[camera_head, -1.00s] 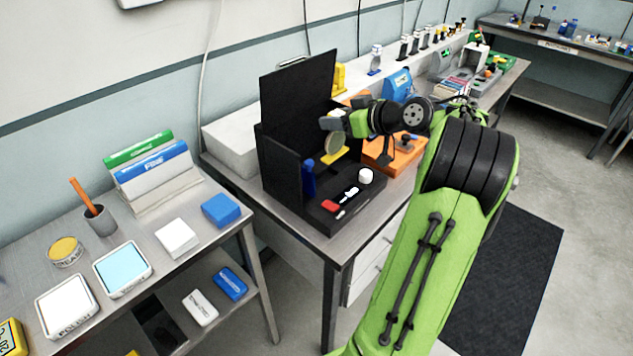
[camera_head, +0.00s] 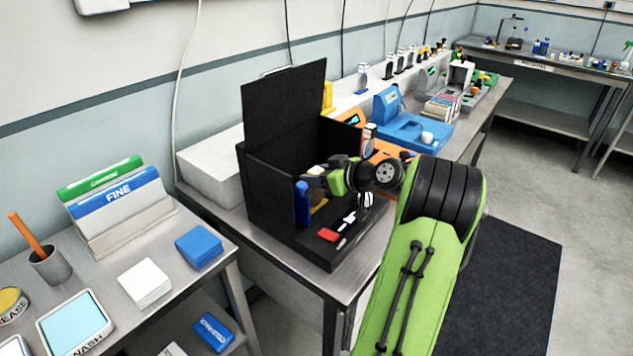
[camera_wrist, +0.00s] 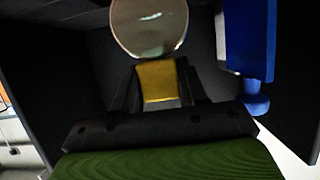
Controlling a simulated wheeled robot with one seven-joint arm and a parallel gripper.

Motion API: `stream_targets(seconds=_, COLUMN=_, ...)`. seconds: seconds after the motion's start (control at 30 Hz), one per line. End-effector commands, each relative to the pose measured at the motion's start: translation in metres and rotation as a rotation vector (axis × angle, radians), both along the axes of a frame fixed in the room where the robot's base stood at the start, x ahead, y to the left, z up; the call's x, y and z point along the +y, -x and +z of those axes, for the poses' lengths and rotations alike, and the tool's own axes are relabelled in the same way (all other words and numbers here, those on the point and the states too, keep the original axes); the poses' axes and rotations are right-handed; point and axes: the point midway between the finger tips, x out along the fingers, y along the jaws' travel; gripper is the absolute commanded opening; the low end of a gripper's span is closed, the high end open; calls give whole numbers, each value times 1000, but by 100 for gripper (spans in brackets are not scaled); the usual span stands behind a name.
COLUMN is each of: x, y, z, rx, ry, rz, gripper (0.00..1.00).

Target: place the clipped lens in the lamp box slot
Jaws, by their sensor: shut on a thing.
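The lens (camera_wrist: 150,27) is a round, clear disc held by a yellow clip (camera_wrist: 157,80) in the wrist view. My gripper (camera_wrist: 155,88) is shut on the yellow clip, with one dark finger on each side of it. In the head view my gripper (camera_head: 318,180) reaches into the open front of the black lamp box (camera_head: 270,205). The lens is mostly hidden there behind my gripper and the box. A blue upright part (camera_head: 302,203) stands at the box's front left and shows close to the right of the lens in the wrist view (camera_wrist: 249,40). I cannot make out the slot.
The box's raised black lid (camera_head: 285,105) stands behind my gripper. A red button (camera_head: 328,235) is on its front panel. A white block (camera_head: 212,165) lies to its left, and an orange unit (camera_head: 380,150) and blue unit (camera_head: 415,130) to its right.

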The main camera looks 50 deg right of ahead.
Motion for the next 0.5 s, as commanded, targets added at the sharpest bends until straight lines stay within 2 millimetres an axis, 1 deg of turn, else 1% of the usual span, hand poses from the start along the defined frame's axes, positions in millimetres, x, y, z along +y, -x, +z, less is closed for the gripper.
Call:
stream_targets(seconds=0.2, x=0, y=0, z=1, rx=-1, ry=2, rz=0, gripper=0)
stream_targets(seconds=0.3, x=0, y=0, z=-2, rx=-1, ry=2, rz=0, gripper=0)
stream_targets(seconds=0.33, x=0, y=0, z=-2, rx=-1, ry=1, rz=-1, gripper=45)
stream_targets(seconds=0.47, x=0, y=0, z=-1, rx=-1, ry=1, rz=-1, gripper=65)
stream_targets(seconds=0.5, x=0, y=0, z=-1, rx=-1, ry=1, rz=-1, gripper=68)
